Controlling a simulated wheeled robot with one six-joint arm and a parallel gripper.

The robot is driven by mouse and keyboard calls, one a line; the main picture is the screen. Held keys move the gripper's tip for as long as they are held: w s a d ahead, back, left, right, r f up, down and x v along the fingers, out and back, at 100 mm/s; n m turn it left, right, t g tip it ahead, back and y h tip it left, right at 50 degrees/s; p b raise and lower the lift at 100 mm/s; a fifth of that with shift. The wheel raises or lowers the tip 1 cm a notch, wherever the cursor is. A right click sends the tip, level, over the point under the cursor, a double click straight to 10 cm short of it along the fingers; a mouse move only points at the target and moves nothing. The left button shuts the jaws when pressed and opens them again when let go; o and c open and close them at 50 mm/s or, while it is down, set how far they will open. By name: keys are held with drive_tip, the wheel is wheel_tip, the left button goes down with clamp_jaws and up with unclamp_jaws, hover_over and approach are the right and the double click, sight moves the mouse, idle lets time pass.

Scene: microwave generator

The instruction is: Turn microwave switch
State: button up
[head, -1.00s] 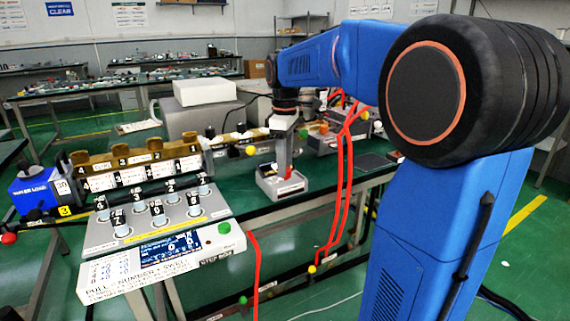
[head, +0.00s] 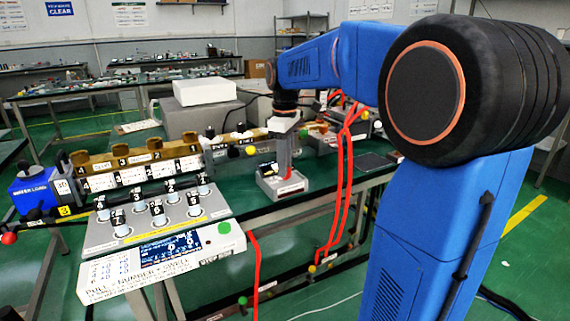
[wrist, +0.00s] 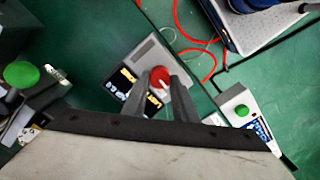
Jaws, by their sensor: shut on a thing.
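The red switch (wrist: 160,82) is a round knob with a white mark, on a small grey box (wrist: 152,52) with a dark display beside the knob. My gripper (wrist: 161,90) has its two fingers on either side of the knob and is shut on it. In the head view my gripper (head: 285,168) points straight down over the grey box (head: 270,193), which stands on the green bench. The fingers partly hide the knob there.
A white panel with a green button (head: 224,228) and a rack of several switches (head: 150,215) stand at the left. Red cables (head: 341,190) hang at the bench's front edge. A white box (head: 205,92) sits behind.

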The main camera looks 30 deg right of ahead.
drive_tip(key=m, duration=0.5)
drive_tip(key=shift+m, duration=0.4)
drive_tip(key=m, duration=0.5)
drive_tip(key=shift+d, duration=0.1)
drive_tip(key=shift+m, duration=0.3)
drive_tip(key=o, duration=1)
drive_tip(key=shift+o, duration=0.2)
wheel_tip(320, 180, up, 18)
drive_tip(key=shift+f, duration=0.25)
drive_tip(key=s+a+f+n+t, duration=0.1)
drive_tip(key=s+a+f, duration=0.2)
drive_tip(key=s+f, duration=0.6)
drive_tip(key=s+a+f+n+t, duration=0.1)
drive_tip(key=s+a+f+t, duration=0.1)
drive_tip(key=s+f, duration=0.7)
drive_tip(key=s+a+f+n+t, duration=0.1)
drive_tip(key=s+a+f, duration=0.2)
drive_tip(key=s+f, duration=0.5)
wheel_tip(320, 180, down, 3)
drive_tip(key=shift+s+a+f+t, duration=0.1)
drive_tip(key=shift+s+a+t, duration=0.25)
drive_tip(key=shift+s+t, duration=0.05)
